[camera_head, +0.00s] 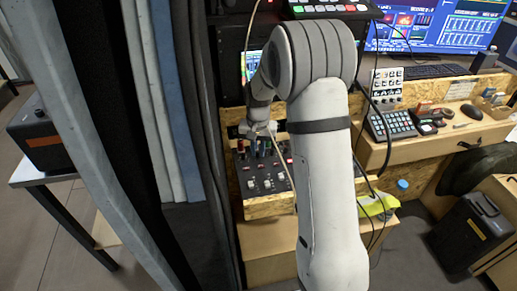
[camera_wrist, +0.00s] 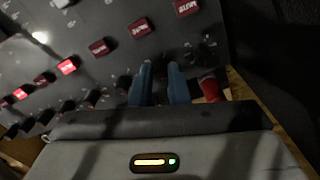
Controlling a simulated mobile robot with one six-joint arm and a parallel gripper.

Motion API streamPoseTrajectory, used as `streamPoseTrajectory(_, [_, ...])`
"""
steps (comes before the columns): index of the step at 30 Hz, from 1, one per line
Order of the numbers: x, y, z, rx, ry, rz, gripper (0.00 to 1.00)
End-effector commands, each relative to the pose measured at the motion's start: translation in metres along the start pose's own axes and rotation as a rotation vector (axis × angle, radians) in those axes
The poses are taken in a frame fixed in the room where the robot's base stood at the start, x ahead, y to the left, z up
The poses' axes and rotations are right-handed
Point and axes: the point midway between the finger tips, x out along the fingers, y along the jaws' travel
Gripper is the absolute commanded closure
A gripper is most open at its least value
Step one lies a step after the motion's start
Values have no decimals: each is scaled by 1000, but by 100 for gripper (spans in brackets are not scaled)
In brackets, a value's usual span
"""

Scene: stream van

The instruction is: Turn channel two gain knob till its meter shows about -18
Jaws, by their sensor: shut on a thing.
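The audio mixer panel (camera_head: 265,180) is dark, with rows of knobs, faders and small displays. My gripper (camera_wrist: 162,72) has its two blue fingers down at a row of small dark knobs and is shut on one of them. The held knob is mostly hidden between the fingers, and I cannot read which channel it is. Several small red displays, one of them here (camera_wrist: 140,27), run diagonally across the panel in the wrist view; their figures are too blurred to read. In the head view my gripper (camera_head: 262,130) is at the panel's back edge, partly hidden by my arm.
A red knob (camera_wrist: 210,87) stands just right of my fingers. A wooden edge (camera_wrist: 240,85) bounds the panel there. A thin cable (camera_head: 281,160) hangs across the panel in the head view. Curtains (camera_head: 165,100) hang close on the left. A keypad (camera_head: 392,125) sits on the desk to the right.

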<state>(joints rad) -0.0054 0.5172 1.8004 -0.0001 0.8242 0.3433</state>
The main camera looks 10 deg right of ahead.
Motion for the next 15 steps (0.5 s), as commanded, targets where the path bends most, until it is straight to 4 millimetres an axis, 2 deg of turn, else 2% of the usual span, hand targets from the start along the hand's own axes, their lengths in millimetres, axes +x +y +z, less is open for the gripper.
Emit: streamPoseTrajectory(15, [0,0,0,67,1,-1,100])
